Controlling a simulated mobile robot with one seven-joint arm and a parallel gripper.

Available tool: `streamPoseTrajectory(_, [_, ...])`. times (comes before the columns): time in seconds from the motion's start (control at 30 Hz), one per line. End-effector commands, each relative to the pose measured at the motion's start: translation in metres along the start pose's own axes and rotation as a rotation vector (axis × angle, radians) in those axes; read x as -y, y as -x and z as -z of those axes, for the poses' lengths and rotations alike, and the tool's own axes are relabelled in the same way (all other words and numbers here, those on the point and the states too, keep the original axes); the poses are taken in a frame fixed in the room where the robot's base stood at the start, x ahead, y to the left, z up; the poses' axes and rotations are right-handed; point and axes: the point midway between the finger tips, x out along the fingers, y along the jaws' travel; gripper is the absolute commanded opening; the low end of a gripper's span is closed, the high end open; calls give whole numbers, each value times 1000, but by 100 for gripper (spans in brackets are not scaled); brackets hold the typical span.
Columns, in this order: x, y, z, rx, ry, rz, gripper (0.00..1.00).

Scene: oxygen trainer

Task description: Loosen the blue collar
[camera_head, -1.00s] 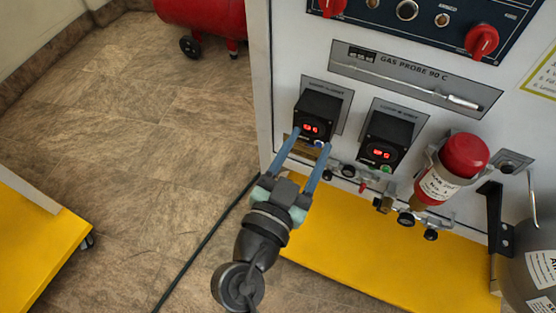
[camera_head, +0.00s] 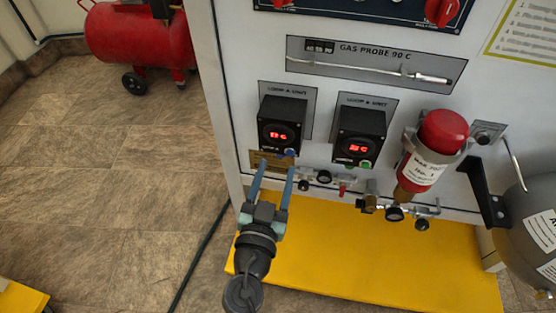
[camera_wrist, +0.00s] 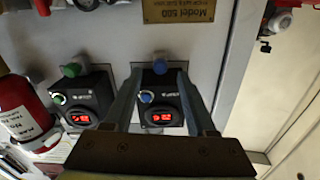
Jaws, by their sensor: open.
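The blue collar (camera_wrist: 160,67) shows in the wrist view as a small round blue knob beside the black left loop unit with its red display (camera_wrist: 162,117). In the head view a small blue spot (camera_head: 291,152) shows at the lower edge of that unit (camera_head: 280,125). My gripper (camera_head: 274,166) is open and empty, just below the unit in the head view. In the wrist view its two fingers lie over the unit's sides, and the collar appears between the fingertips (camera_wrist: 159,75). I cannot tell how far off it is in depth; no contact shows.
A second unit with a green collar (camera_wrist: 71,70) stands beside it. Small valves and fittings (camera_head: 324,178) line the panel below. A red-capped bottle (camera_head: 430,155) is to the right. A yellow base plate (camera_head: 370,250) lies underneath.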

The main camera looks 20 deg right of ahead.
Motion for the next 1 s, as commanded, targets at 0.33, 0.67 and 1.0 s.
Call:
streamPoseTrajectory(0.33, [0,-31,0,1,0,0,56])
streamPoseTrajectory(0.67, [0,-32,0,0,0,1,44])
streamPoseTrajectory(1.0, [0,-32,0,0,0,1,0])
